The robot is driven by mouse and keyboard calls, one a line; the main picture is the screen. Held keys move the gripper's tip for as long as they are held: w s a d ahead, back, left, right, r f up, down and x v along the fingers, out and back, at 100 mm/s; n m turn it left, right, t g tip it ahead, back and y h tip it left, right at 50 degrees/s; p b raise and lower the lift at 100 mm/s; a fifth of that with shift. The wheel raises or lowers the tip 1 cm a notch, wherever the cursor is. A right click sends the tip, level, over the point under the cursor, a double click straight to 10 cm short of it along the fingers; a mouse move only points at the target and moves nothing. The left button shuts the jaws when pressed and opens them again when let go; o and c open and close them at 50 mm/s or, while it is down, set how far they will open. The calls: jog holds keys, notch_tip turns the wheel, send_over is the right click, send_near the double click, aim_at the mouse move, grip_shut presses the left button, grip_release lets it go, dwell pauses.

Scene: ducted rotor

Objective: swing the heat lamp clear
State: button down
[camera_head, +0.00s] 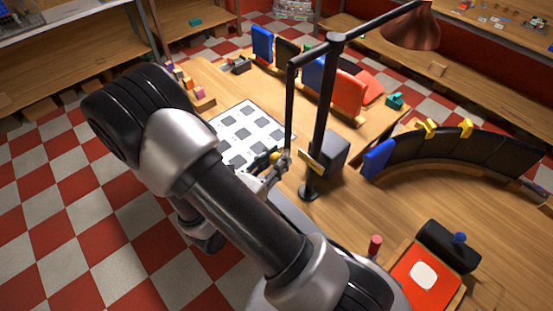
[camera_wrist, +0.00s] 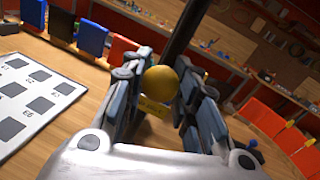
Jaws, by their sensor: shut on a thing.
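The heat lamp has a copper shade (camera_head: 412,28) at the top right of the head view, on a black boom from an upright post (camera_head: 321,115). A thin black rod (camera_head: 290,105) hangs from the boom's other end, down to a yellow ball knob (camera_head: 274,157). My gripper (camera_head: 277,163) is at this knob, left of the post. In the wrist view the yellow ball (camera_wrist: 161,83) sits between the fingers of my gripper (camera_wrist: 160,98), which is shut on it. The shade does not show in the wrist view.
A white board with grey squares (camera_head: 234,151) lies left of the post, and a grey box (camera_head: 333,150) stands behind it. Blue, black and red panels stand at the back. A curved black segment row (camera_head: 440,150) is on the right. A red pad (camera_head: 424,278) lies in front.

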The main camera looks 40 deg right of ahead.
jog(key=shift+w, duration=0.1)
jog(key=c, duration=1.4)
grip_release()
jog(key=shift+a, duration=0.15)
jog(key=shift+o, duration=0.9)
jog(key=v, duration=1.2)
